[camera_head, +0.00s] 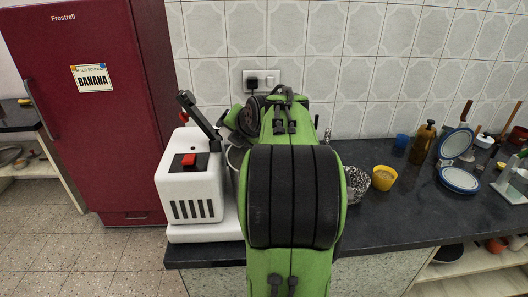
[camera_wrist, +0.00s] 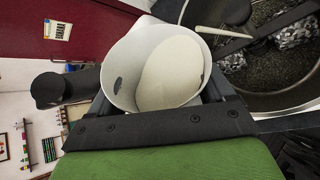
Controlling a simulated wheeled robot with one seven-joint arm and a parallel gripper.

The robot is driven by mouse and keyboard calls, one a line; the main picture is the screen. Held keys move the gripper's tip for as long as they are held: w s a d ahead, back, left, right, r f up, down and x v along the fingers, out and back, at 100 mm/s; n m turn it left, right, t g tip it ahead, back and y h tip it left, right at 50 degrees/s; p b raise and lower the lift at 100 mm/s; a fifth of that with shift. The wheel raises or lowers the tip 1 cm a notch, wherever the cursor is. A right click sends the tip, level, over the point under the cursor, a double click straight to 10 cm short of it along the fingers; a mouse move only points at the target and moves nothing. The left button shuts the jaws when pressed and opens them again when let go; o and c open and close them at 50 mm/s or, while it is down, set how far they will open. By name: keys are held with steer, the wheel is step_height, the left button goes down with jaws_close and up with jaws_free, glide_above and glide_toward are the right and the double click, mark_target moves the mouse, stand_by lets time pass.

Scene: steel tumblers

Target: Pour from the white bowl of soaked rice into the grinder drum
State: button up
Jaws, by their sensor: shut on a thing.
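The white bowl (camera_wrist: 122,62) is in my gripper (camera_wrist: 160,103) in the wrist view, with a dark finger at each side of it. Cream-coloured soaked rice (camera_wrist: 172,75) lies inside, toward the right side. The bowl looks tilted toward the grinder drum (camera_wrist: 265,102), and its right edge is close to the drum's rim. Dark, speckled roller parts show inside the drum. A pale streak (camera_wrist: 224,32) reaches from the bowl's far edge over the drum; I cannot tell whether it is flowing rice.
The white grinder housing (camera_head: 188,187) with a red switch stands left of my arm on the dark counter (camera_head: 400,215). A speckled round object (camera_head: 356,186) and a yellow cup (camera_head: 384,178) are to the right. A brown bottle (camera_head: 422,146) and blue-rimmed plates (camera_head: 459,180) stand farther right.

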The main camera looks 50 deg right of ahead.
steer(key=shift+s+d+r+m+y+p, duration=0.1)
steer(key=shift+r+m+y+p, duration=0.45)
steer(key=shift+p, duration=1.65)
steer(key=shift+s+d+f+m+t+y+p, duration=0.15)
steer(key=shift+f+m+t+y+p, duration=0.3)
steer(key=shift+p, duration=1.2)
steer(key=shift+w+d+f+m+t+y+p, duration=0.15)
steer(key=shift+f+m+t+y+p, duration=0.3)
steer(key=shift+p, duration=1.2)
steer(key=shift+s+d, duration=0.1)
steer(key=shift+s+d+f+m+y+b, duration=0.15)
steer(key=shift+s+d+f+m+y, duration=0.05)
steer(key=shift+d+y, duration=0.2)
steer(key=shift+s+d+f+m+y+b, duration=0.15)
steer(key=shift+s+d+f+y, duration=0.1)
steer(key=shift+d, duration=0.2)
steer(key=shift+d+r, duration=0.1)
steer(key=shift+r, duration=0.05)
